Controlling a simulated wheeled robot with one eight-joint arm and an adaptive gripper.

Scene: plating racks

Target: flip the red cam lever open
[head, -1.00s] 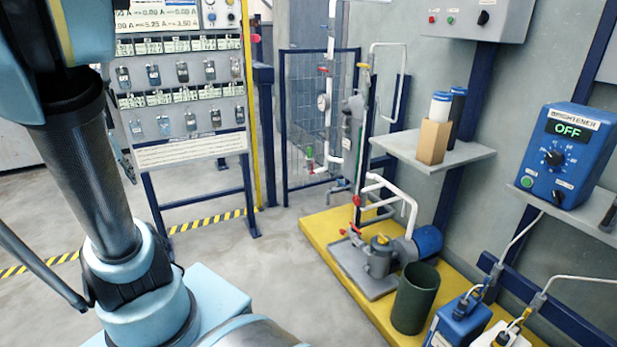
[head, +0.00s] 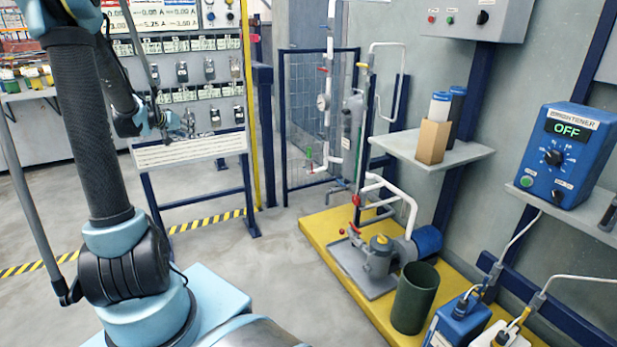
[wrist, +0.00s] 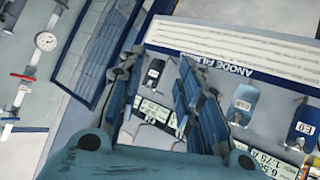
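Several small red parts show on the pipework in the head view: a red handle (head: 357,200) on the lower pipe and a red knob (head: 342,231) beside the grey filter housing (head: 379,258). I cannot tell which is the cam lever, or whether it is open or shut. A red valve handle (wrist: 22,76) shows at the left in the wrist view. My gripper (head: 172,122) is in front of the tag panel, well left of the pipework. In the wrist view my gripper (wrist: 157,65) has its fingers apart, with nothing visibly held between them.
The tag panel (head: 190,155) stands behind my gripper. A mesh fence (head: 300,120) stands between panel and pipework. A yellow base (head: 320,232) carries the pump and a green bin (head: 415,298). A shelf (head: 455,155) juts from the right wall. The floor between is clear.

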